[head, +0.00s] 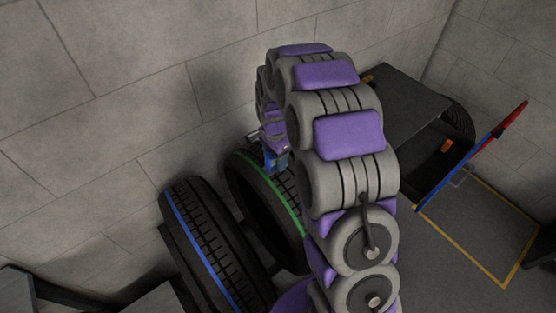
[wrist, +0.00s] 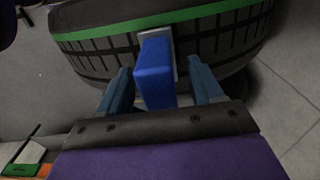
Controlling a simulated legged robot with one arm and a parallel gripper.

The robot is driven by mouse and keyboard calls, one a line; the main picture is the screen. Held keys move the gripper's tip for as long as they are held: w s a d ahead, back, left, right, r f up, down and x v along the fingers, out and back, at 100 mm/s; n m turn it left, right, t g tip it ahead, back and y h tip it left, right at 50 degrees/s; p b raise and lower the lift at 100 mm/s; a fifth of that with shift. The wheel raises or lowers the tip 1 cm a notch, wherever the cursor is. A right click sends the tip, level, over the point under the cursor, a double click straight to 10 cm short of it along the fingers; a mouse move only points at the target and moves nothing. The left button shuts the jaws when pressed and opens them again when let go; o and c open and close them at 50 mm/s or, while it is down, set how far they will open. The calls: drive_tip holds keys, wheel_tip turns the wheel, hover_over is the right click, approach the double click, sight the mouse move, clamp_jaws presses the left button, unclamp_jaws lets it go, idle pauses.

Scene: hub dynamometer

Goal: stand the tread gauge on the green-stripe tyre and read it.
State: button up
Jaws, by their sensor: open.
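The green-stripe tyre (head: 265,205) stands upright beside the wall in the head view, partly behind my arm. Its tread and green stripe (wrist: 200,12) fill the top of the wrist view. The tread gauge (wrist: 153,72), a blue block with a grey plate at its far end, is at the tread, with the plate seemingly against it. My gripper (wrist: 160,66) is open, with one teal finger on each side of the gauge and gaps visible between. In the head view my gripper (head: 272,150) is small at the tyre's top. No reading on the gauge is visible.
A blue-stripe tyre (head: 205,245) stands left of the green-stripe one. A dark open cabinet (head: 415,110) holds a small orange item (head: 447,145), with a red and blue bar (head: 500,128) beside it. Yellow lines (head: 480,265) mark clear floor at right. The wall is close behind the tyres.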

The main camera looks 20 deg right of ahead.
wheel_tip(320, 180, up, 17)
idle(0.4)
idle(0.7)
drive_tip(key=s+f+n+b, duration=0.2)
drive_tip(key=s+n, duration=0.2)
drive_tip(key=s, duration=0.8)
drive_tip(key=s+f+n+g+b, duration=0.1)
drive_tip(key=s+f+n+b, duration=0.2)
drive_tip(key=s, duration=0.9)
drive_tip(key=s+f+n+b, duration=0.2)
drive_tip(key=s+n, duration=0.4)
drive_tip(key=s, duration=0.7)
drive_tip(key=shift+f+g+b, duration=0.25)
drive_tip(key=shift+g+b, duration=0.05)
drive_tip(key=shift+g, duration=0.1)
